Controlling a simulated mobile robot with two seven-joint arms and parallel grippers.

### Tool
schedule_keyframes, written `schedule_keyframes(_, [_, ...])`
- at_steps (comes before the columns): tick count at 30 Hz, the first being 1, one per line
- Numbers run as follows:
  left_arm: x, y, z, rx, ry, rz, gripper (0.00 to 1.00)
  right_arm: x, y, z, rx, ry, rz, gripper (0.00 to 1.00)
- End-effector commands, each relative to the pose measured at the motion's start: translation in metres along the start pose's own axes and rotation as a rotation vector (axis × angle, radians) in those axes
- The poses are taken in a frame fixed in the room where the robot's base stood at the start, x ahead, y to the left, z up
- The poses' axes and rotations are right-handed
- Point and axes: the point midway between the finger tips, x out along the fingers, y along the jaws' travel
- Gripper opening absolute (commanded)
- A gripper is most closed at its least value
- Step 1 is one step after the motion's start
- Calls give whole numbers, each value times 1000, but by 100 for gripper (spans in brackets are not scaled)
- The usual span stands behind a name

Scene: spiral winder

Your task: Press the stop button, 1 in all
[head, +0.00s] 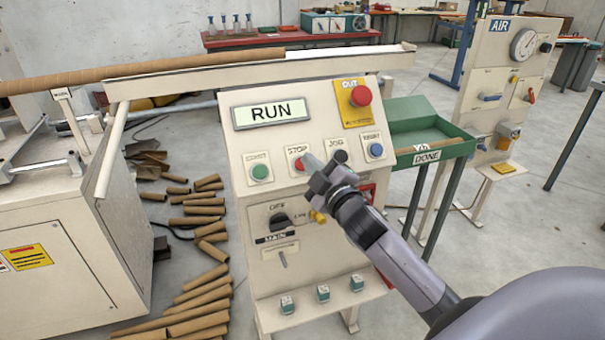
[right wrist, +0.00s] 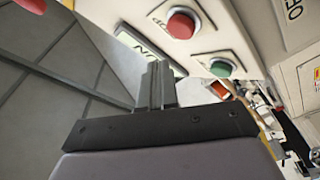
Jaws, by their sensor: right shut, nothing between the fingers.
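The red stop button (head: 298,164) sits under the label STOP on the sloped control panel (head: 230,165), partly beside my fingertips in the head view. My right gripper (head: 312,166) is shut and empty in front of the panel, just right of the stop button. In the right wrist view a red button, the stop button (right wrist: 181,24), stands clear of the fingers, above and right of the shut fingertips (right wrist: 155,75); I cannot judge the depth gap. The display (head: 270,112) reads RUN. My left gripper is not in view.
A green start button (head: 260,172) is left of stop; a black jog button (head: 340,156) and a blue reset button (head: 376,150) are right. A large red mushroom button (head: 361,95) is above. A selector knob (head: 279,220) is below. A green tray (head: 425,130) stands at right.

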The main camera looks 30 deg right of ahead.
Motion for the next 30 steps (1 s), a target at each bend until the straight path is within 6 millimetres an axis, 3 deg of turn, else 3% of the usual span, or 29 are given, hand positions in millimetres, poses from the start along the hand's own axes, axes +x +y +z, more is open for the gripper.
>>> schedule_keyframes(9, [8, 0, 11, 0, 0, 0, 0, 16, -12, 11, 0, 1, -1, 0])
schedule_keyframes(30, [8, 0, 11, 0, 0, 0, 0, 16, -12, 11, 1, 1, -1, 0])
